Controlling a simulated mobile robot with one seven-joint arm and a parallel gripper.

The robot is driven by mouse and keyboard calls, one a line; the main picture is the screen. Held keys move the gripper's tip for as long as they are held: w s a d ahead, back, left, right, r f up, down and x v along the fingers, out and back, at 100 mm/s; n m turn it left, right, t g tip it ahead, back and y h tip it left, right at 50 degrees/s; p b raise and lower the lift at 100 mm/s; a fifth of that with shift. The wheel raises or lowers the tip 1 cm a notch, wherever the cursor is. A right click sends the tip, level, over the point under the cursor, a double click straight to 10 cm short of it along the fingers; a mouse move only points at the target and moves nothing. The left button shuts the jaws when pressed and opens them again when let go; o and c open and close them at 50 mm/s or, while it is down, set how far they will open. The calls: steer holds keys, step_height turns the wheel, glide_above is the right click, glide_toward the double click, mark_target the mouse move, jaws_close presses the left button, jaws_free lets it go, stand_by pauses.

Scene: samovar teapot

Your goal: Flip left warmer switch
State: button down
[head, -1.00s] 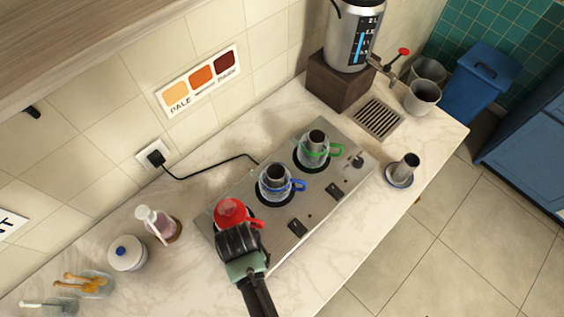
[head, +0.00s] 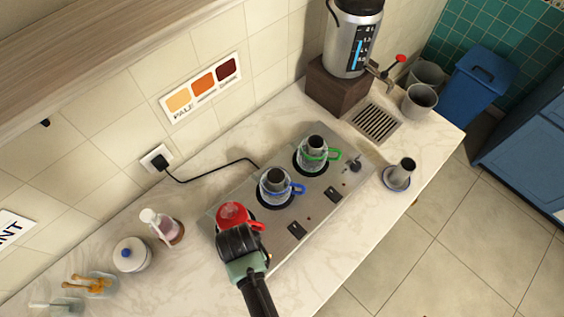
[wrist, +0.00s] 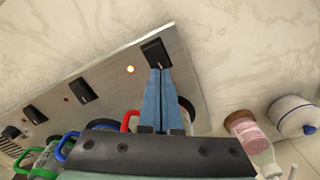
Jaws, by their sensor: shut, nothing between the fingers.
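The left warmer switch (wrist: 155,52) is a black rocker on the steel warmer panel (wrist: 120,72). It shows at the fingertips in the wrist view; in the head view my arm hides it. A lamp (wrist: 130,69) beside it glows orange. My gripper (wrist: 158,74) is shut and empty, its blue fingertips at the switch's lower edge, seemingly touching it. In the head view my gripper (head: 238,240) is over the panel's left end, in front of the red teapot (head: 232,213). The middle switch (head: 297,230) and right switch (head: 333,194) are clear of my gripper.
Teapots with blue (head: 275,187) and green (head: 316,153) handles stand on the other warmers. A pink-filled bottle (head: 163,226) and white pot (head: 131,253) stand left. The samovar (head: 352,40) is at the back right. The front counter strip is clear.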

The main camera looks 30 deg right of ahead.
step_height(320, 180, up, 4)
steer(key=p, duration=0.4)
steer(key=shift+r, duration=0.15)
stand_by(0.4)
